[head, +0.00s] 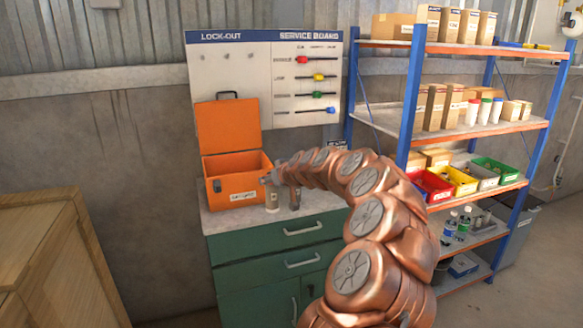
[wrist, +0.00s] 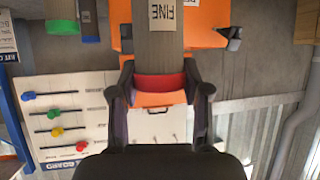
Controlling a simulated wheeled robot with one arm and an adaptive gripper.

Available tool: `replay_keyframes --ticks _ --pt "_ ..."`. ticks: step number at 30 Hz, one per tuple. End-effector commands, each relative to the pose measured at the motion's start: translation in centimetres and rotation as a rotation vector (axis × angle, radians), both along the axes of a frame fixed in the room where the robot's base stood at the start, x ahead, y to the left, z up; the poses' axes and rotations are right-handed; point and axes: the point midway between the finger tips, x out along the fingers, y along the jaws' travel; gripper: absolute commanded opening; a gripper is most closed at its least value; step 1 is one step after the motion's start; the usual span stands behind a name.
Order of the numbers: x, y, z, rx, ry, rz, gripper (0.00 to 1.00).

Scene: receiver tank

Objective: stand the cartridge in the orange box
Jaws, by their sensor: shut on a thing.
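My gripper (wrist: 160,85) is shut on a grey cartridge (wrist: 158,48) with a red band and a white label reading FINE. The wrist view is upside down, so the cartridge hangs below the fingers; its far end is cut off by the frame. In the head view my gripper (head: 270,180) is at the right front corner of the open orange box (head: 228,186), with a small pale piece below it, apparently the cartridge. The box's raised lid (head: 228,127) leans back. Orange also shows behind the cartridge in the wrist view (wrist: 205,28). The box's inside is mostly hidden.
The box stands on a green cabinet (head: 270,255) before a service board (head: 310,85). A loaded shelf rack (head: 400,140) is right, a wooden crate (head: 55,265) left.

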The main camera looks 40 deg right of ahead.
Motion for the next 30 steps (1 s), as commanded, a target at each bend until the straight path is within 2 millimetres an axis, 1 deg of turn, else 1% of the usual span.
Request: replay_keyframes --ticks 1,3,5,6,8,9,11,12,14,15,19,24,30 --pt "0.0 1.7 -0.3 0.001 0.000 0.012 0.00" --pt "0.0 3.8 -1.1 0.003 0.003 0.025 0.00" --pt "0.0 5.5 -1.6 0.000 0.002 0.032 0.00" --pt "-0.1 6.8 -2.1 0.001 0.005 0.038 0.00" --pt "-0.1 8.5 -2.7 -0.001 0.003 0.044 0.00" --pt "-0.2 10.0 -3.3 0.002 0.005 0.051 0.00" --pt "-0.3 11.8 -4.0 0.000 0.002 0.054 0.00" --pt "-0.4 13.4 -4.7 0.002 0.006 0.062 0.00" --pt "-0.4 15.5 -5.6 0.000 0.003 0.066 0.00" --pt "-0.6 17.1 -6.5 0.000 0.007 0.074 0.00" --pt "-0.9 21.6 -8.7 0.001 0.006 0.083 0.00" --pt "-1.4 26.0 -10.9 0.001 0.005 0.093 0.00" --pt "-1.8 29.6 -12.7 0.001 0.001 0.099 0.00"
